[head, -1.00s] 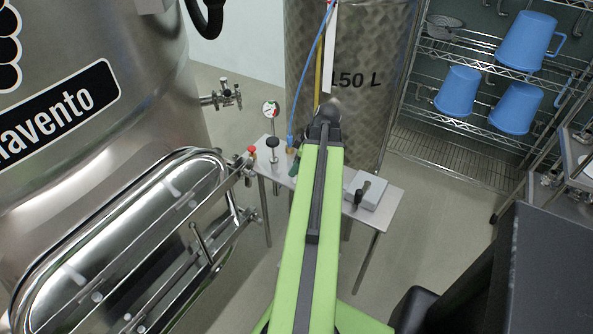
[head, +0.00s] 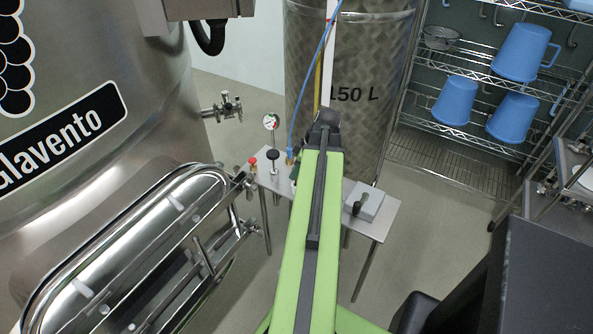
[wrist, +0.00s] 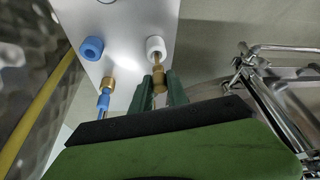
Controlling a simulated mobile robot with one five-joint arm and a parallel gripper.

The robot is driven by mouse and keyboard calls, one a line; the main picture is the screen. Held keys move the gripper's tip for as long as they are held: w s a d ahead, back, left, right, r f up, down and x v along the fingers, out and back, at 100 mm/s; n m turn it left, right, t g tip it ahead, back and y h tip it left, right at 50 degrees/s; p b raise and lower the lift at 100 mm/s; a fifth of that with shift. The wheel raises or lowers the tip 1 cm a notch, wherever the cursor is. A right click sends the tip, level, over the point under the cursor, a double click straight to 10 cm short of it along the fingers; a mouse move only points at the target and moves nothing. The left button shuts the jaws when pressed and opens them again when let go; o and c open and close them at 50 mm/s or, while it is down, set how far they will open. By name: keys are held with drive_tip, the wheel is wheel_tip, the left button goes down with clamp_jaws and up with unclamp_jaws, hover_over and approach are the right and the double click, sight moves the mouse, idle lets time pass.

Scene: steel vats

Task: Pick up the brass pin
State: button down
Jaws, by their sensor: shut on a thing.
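The brass pin (wrist: 159,79) shows in the wrist view between the two green fingers of my gripper (wrist: 161,87), which is shut on it. The pin's thin end points at a white collar (wrist: 155,45) on the small steel table (wrist: 125,35). I cannot tell whether that end is still inside the collar. In the head view my green arm covers the pin and most of the gripper, above the small steel table (head: 385,212).
A blue ring (wrist: 91,49) and a brass fitting with a blue hose (wrist: 106,90) are close by on the table. A red knob (head: 252,161), black knob (head: 272,156) and gauge (head: 270,121) stand left of the arm. Steel vats (head: 350,80) rise behind and left.

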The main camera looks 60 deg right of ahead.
drive_tip(key=s+d+r+p, duration=0.5)
drive_tip(key=s+r+p, duration=0.5)
drive_tip(key=r, duration=0.1)
drive_tip(key=shift+d+r, duration=0.3)
drive_tip(key=shift+r, duration=0.05)
drive_tip(key=shift+s, duration=0.1)
idle(0.4)
